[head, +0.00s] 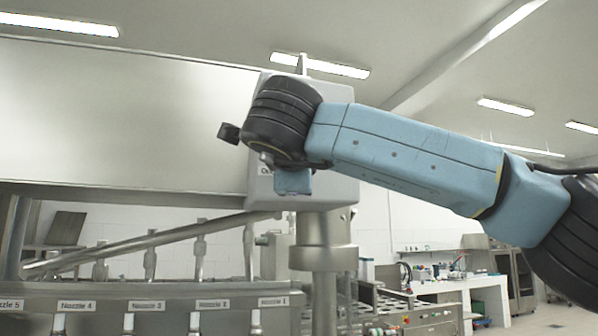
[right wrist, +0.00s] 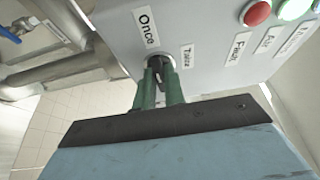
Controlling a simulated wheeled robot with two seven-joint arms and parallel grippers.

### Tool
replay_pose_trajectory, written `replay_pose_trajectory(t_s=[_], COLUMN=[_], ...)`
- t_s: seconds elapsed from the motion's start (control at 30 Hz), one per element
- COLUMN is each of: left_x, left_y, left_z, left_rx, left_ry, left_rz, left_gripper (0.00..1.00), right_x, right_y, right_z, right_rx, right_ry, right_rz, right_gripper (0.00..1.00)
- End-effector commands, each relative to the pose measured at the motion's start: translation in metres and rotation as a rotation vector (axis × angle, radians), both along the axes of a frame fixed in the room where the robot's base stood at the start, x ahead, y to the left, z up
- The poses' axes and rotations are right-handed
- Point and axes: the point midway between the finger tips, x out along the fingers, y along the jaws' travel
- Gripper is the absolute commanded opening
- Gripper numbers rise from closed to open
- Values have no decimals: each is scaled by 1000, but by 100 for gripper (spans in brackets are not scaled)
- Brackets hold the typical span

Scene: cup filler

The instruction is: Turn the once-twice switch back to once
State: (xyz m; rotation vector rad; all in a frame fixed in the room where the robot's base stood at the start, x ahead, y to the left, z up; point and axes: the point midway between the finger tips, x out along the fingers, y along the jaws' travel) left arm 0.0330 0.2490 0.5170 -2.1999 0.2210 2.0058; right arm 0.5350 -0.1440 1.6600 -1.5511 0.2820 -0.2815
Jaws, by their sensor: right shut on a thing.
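In the head view my right arm hides the switch. My left gripper is not in view.
The control box (head: 338,190) stands on a metal post (head: 324,262). A red button (right wrist: 257,12) and a green button (right wrist: 295,8) are on the same panel. Several labelled nozzles line the filler (head: 110,300) at lower left.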

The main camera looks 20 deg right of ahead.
Motion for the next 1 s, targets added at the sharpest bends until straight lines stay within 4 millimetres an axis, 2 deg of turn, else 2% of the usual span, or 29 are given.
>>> replay_pose_trajectory(t_s=[0.5,0.53,0.67,1.0], left_x=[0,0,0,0], left_y=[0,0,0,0], left_z=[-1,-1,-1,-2], left_rx=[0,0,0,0], left_ry=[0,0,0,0], left_rz=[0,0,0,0], left_gripper=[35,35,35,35], right_x=[0,0,0,-3], right_y=[1,1,1,2], right_z=[0,0,0,-1], right_rx=[-19,-19,-18,-17], right_ry=[0,0,-1,-1], right_rz=[3,3,2,2], right_gripper=[0,15,32,33])
